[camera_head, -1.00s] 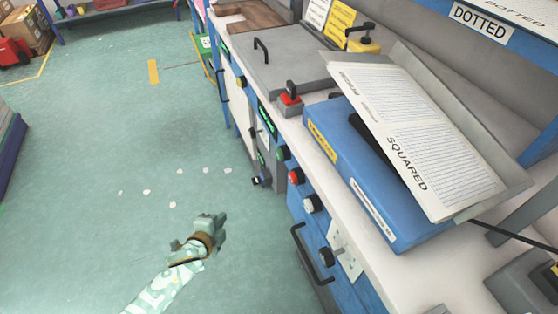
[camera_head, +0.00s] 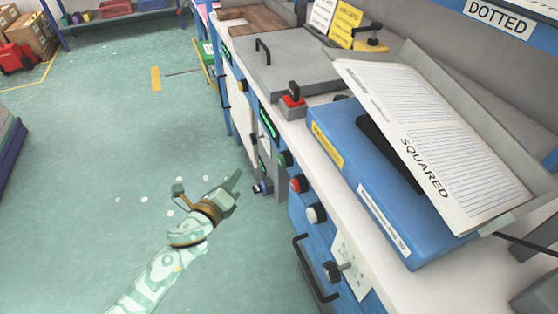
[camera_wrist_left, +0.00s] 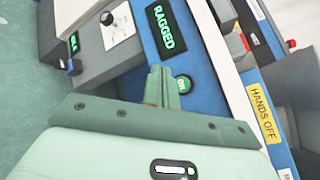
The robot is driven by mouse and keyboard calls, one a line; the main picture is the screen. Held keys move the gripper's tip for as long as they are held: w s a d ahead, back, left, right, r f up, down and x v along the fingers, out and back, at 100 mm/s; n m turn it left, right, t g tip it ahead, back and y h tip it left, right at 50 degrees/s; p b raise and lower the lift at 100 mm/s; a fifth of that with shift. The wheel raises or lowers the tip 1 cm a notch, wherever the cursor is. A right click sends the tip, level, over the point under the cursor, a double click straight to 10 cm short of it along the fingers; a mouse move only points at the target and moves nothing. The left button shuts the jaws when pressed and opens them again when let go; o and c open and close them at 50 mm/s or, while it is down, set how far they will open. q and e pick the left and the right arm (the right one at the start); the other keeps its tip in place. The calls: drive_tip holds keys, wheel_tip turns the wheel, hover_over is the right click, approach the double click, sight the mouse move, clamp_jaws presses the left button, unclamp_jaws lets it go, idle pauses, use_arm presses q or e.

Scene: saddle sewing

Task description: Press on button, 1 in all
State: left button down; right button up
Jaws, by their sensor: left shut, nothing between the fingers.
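The green button (camera_head: 284,159) sits on the blue front panel of the workbench, above a red button (camera_head: 298,184) and a white button (camera_head: 315,213). In the left wrist view the green button (camera_wrist_left: 184,84) reads "ON" and lies just right of my fingertips. My left gripper (camera_head: 237,174) is shut and empty, pointing up and right toward the panel, with a visible gap to the buttons in the head view. Its closed fingers also show in the left wrist view (camera_wrist_left: 161,84). My right gripper is not in view.
A display reading "RAGGED" (camera_wrist_left: 163,27) is above the green button. A blue box (camera_head: 365,185) with an open "SQUARED" booklet (camera_head: 430,140) lies on the bench top. A black handle (camera_head: 313,268) and knob (camera_head: 331,271) stick out below.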

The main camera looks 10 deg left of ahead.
sight(283, 160)
use_arm(q)
drive_tip(key=w+d+b, duration=0.1)
drive_tip(key=w+d, duration=0.3)
drive_tip(key=d, duration=0.3)
drive_tip(key=shift+w, duration=0.4)
drive_tip(key=shift+d, duration=0.15)
idle(1.7)
drive_tip(key=shift+w+d, duration=0.2)
drive_tip(key=shift+w, duration=0.05)
